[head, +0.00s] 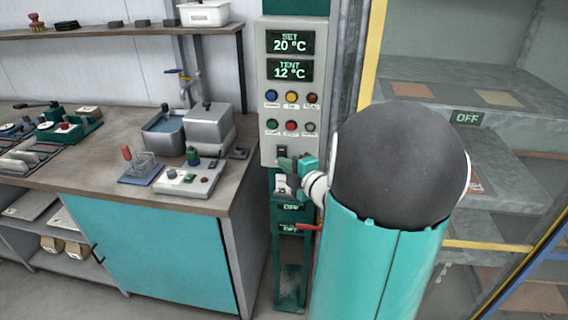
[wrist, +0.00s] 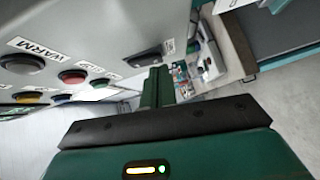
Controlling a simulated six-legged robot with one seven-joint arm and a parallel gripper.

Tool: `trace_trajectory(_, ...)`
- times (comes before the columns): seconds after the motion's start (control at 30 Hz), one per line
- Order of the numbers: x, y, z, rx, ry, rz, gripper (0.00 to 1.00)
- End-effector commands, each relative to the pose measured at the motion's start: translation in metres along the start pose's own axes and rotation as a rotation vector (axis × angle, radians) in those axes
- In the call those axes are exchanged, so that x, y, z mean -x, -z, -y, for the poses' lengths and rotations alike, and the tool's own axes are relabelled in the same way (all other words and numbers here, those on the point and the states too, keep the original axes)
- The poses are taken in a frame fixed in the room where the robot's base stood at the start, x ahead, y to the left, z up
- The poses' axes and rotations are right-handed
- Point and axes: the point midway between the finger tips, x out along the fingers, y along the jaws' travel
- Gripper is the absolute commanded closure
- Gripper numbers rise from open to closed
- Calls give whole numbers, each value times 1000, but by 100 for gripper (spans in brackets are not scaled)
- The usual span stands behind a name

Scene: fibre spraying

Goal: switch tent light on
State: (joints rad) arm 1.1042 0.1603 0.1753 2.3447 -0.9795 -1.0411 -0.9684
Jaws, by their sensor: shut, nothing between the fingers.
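A grey control panel (head: 290,85) shows in the head view, with SET 20 °C and TENT 12 °C displays and two rows of coloured buttons. A dark rocker switch (head: 281,152) sits at its lower edge; in the wrist view the switch (wrist: 145,57) has a small white label beside it that I cannot read. My gripper (head: 289,165) is shut and empty, just below and in front of the switch in the head view. In the wrist view my green fingers (wrist: 158,72) point close to the switch; I cannot tell whether they touch it. Which way the switch is tipped is unclear.
A lit OFF sign (head: 468,118) shows inside the tent at right. Two more OFF displays and a red lever (head: 308,227) are below the panel. A workbench (head: 130,190) with several devices stands at left. My arm hides part of the tent.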

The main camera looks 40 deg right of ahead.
Motion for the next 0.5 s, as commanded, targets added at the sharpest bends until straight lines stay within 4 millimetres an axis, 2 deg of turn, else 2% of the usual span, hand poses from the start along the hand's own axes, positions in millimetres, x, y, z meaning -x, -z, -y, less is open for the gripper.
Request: trace_trajectory(0.5, 4, 0, 1, 1, -1, 1, 100)
